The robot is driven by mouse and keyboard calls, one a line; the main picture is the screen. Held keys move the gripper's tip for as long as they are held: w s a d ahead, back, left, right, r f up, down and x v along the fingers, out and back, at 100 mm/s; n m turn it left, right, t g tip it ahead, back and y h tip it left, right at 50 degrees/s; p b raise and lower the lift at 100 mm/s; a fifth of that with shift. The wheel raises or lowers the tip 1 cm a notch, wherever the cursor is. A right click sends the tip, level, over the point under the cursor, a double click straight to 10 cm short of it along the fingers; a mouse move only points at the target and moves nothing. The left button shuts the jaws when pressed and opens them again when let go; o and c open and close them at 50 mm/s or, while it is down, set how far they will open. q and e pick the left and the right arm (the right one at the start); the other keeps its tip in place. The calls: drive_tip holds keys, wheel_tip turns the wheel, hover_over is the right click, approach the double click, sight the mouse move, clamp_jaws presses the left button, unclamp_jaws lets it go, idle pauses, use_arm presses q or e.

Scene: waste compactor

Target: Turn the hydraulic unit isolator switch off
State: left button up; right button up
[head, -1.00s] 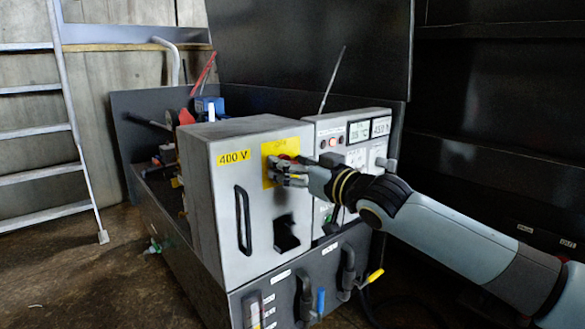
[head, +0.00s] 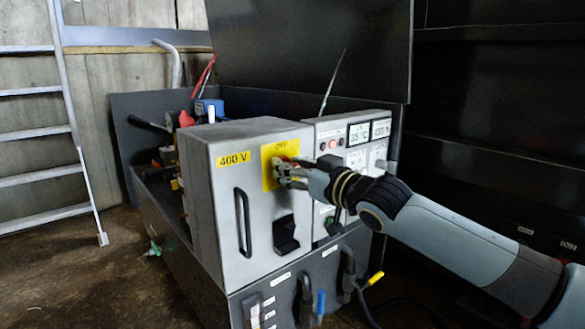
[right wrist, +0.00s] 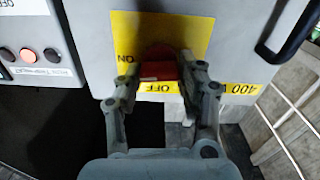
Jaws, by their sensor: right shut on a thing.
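The hydraulic unit isolator switch is a red knob (right wrist: 160,68) on a yellow plate (head: 268,176) on the grey 400 V cabinet (head: 225,190). My right gripper (head: 283,170) is at the plate, with its fingers largely covering the knob in the head view. In the right wrist view my right gripper (right wrist: 160,76) has a finger on each side of the knob and is shut on it. That view, turned over, shows ON left of the knob and OFF below it. The knob's exact angle is hard to tell. My left gripper is not in view.
A control panel (head: 352,150) with displays and lamps adjoins the cabinet on the right. A black handle (head: 243,222) and a black fitting (head: 286,235) stick out from the cabinet front. Hoses with blue and yellow handles are below. A ladder (head: 70,130) stands at far left.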

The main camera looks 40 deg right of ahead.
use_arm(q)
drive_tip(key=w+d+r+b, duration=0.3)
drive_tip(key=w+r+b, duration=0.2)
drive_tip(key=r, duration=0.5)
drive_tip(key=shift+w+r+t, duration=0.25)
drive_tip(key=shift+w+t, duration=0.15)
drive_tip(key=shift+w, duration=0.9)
use_arm(e)
drive_tip(key=shift+a+f+n, duration=0.1)
drive_tip(key=shift+f+n, duration=0.05)
drive_tip(key=shift+n, duration=2.6)
drive_tip(key=shift+a+f+n, duration=0.1)
drive_tip(key=shift+n, duration=2.7)
drive_tip(key=shift+f+n, duration=0.15)
drive_tip(key=shift+n, duration=2.6)
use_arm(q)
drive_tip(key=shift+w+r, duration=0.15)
use_arm(e)
drive_tip(key=o, duration=1.2)
drive_tip(key=shift+r, duration=0.1)
drive_tip(key=shift+c, duration=0.2)
drive_tip(key=shift+s, duration=0.2)
drive_tip(key=s, duration=1.1)
drive_tip(key=shift+s+d, duration=0.35)
drive_tip(key=shift+d, duration=0.1)
